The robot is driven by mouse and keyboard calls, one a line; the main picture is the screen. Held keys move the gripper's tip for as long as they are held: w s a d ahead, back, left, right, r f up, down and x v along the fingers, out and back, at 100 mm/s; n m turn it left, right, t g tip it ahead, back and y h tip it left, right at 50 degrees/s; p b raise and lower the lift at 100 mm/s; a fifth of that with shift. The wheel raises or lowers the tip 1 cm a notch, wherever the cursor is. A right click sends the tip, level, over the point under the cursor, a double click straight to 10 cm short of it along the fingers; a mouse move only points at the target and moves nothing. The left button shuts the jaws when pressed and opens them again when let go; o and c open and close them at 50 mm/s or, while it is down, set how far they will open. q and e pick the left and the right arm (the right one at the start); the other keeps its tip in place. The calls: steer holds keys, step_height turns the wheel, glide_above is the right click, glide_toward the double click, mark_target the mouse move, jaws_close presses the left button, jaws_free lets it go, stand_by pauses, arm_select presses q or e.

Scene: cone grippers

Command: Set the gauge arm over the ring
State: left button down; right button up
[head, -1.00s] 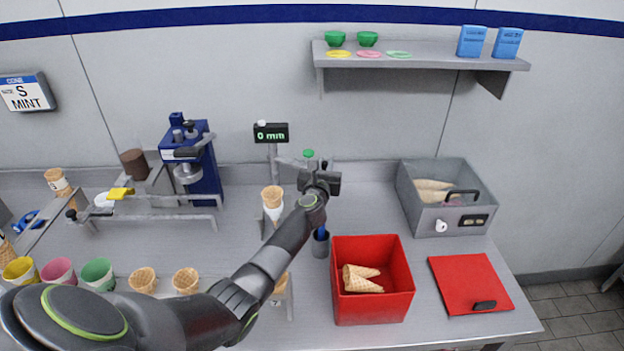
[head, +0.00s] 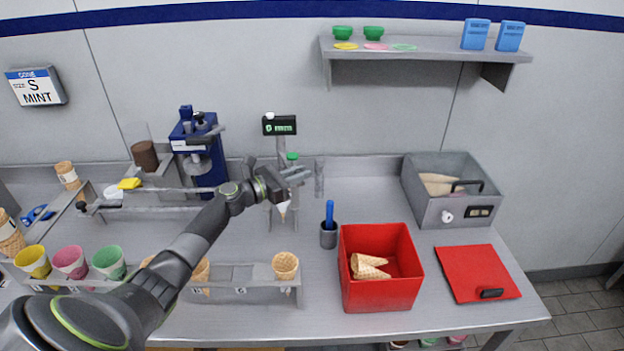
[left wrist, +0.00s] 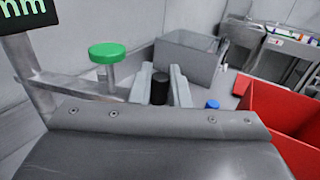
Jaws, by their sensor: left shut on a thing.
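The gauge has a post (head: 281,152) with a black display (head: 279,124), whose green reading is too small to read in the head view. Its grey arm (left wrist: 85,88) runs from the post under a green knob (left wrist: 110,53); the knob also shows in the head view (head: 293,157). My left gripper (head: 298,174) is shut on the arm's black grip (left wrist: 160,88), seen between the fingers in the left wrist view. My right gripper is not in view.
A grey cup with a blue tool (head: 328,234) and a red bin (head: 380,298) holding cones stand to the right. A blue press (head: 200,160) stands left. A cone rack (head: 250,284) lies in front. The bench between cup and grey box (head: 420,206) is clear.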

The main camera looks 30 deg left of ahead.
arm_select(q)
steer(key=shift+s+a+m+g+h+b, duration=0.85)
steer(key=shift+a+h+b, duration=0.3)
steer(key=shift+b, duration=0.65)
steer(key=shift+s+a+m+g+h+b, duration=0.75)
steer(key=shift+s+a+m+h+b, duration=0.3)
steer(key=shift+b, duration=0.75)
steer(key=shift+w, duration=0.1)
steer(key=c, duration=1.4)
jaws_free()
steer(key=shift+c, duration=0.2)
steer(key=b+v, duration=0.3)
steer(key=v, duration=0.9)
